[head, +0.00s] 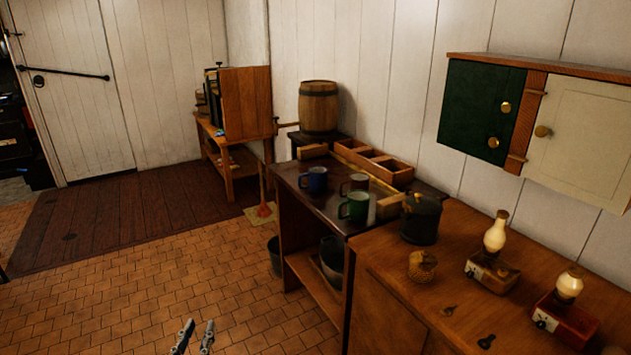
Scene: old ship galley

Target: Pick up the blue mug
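The blue mug (317,180) stands upright on the dark table (290,175) right of the middle of the head view. A green mug (354,207) stands nearer to me, and a brownish-red mug (350,185) stands behind the green one, partly hidden. My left gripper (196,338) shows only its fingertips at the bottom edge. The fingers are apart with nothing between them, well away from the blue mug over the tiled floor. My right gripper is out of view.
A wooden divided tray (388,168) lies behind the mugs. A dark pot (421,219) and two lamps (495,235) (569,287) stand on the wooden counter (400,275) at right. A bucket (274,256) is by the table. The tiled floor (150,285) is clear.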

